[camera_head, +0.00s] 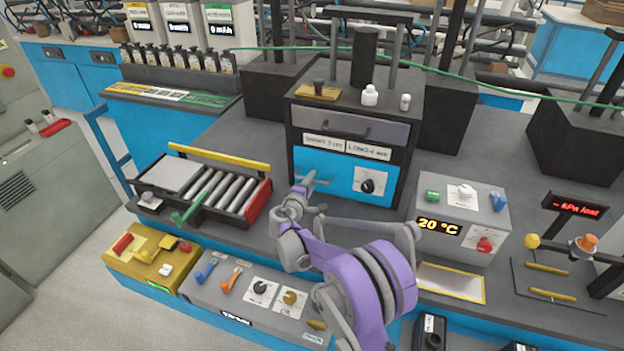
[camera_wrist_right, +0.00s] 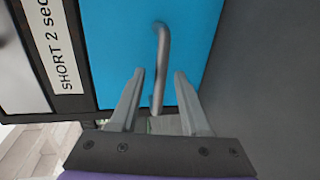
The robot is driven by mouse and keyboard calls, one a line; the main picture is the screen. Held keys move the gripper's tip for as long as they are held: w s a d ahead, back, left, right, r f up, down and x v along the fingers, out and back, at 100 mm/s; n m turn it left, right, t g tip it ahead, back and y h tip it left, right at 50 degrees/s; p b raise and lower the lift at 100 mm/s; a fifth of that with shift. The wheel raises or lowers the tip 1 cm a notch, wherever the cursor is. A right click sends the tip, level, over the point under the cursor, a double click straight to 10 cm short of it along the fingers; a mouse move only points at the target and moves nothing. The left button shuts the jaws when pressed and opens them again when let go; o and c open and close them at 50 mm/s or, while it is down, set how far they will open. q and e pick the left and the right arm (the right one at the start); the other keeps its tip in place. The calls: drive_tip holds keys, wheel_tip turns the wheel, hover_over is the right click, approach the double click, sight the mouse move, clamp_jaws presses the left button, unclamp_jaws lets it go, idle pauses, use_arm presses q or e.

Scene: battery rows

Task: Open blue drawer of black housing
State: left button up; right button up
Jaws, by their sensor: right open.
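The black housing (camera_head: 295,125) stands on the dark bench in the middle of the head view. The blue drawer (camera_head: 335,175) is its lower front and looks flush with the housing. My right gripper (camera_head: 305,184) is in front of the drawer's left part and hides some of it. In the right wrist view, the blue drawer (camera_wrist_right: 110,30) carries a grey bar handle (camera_wrist_right: 161,50). My right gripper (camera_wrist_right: 160,76) is open, with one finger on each side of the handle's near end. Contact cannot be told. My left gripper is not in view.
A grey drawer (camera_head: 345,125) with a dark handle sits above the blue one. A tray of rollers (camera_head: 222,188) stands to the left. A grey box reading 20 °C (camera_head: 465,215) stands to the right. Control panels line the bench's front edge.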

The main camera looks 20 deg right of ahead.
drive_tip(key=shift+w+d+f, duration=0.15)
drive_tip(key=shift+w+d, duration=0.2)
drive_tip(key=shift+w, duration=0.2)
clamp_jaws()
idle(1.1)
